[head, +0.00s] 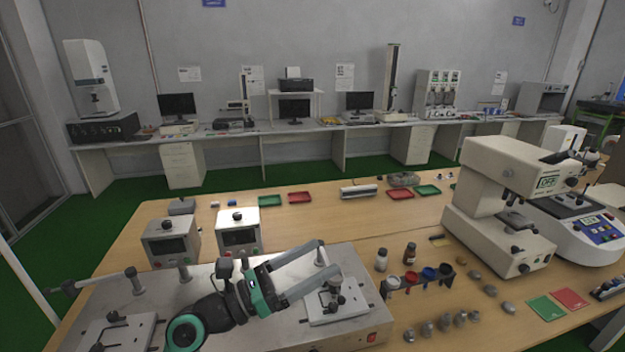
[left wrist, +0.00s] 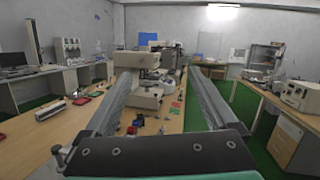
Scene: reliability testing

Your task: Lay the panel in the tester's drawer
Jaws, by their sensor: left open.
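My left gripper (head: 329,257) is open and empty, held above a wide grey tester bench unit (head: 260,338); its two long grey fingers also show spread apart in the left wrist view (left wrist: 160,76). The unit has clamp posts, metal plates (head: 336,308) and a red switch. No open drawer is visible, and I cannot tell which device has one. A flat green sheet (head: 546,308) and a flat red sheet (head: 571,298) lie at the right of the table; I cannot tell whether either is the panel. My right gripper is not in view.
Two control boxes (head: 171,243) (head: 239,233) stand behind the unit. Bottles (head: 381,260), coloured cups (head: 428,275) and several grey weights (head: 490,290) lie to its right. A large beige tester (head: 500,205) stands at the right.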

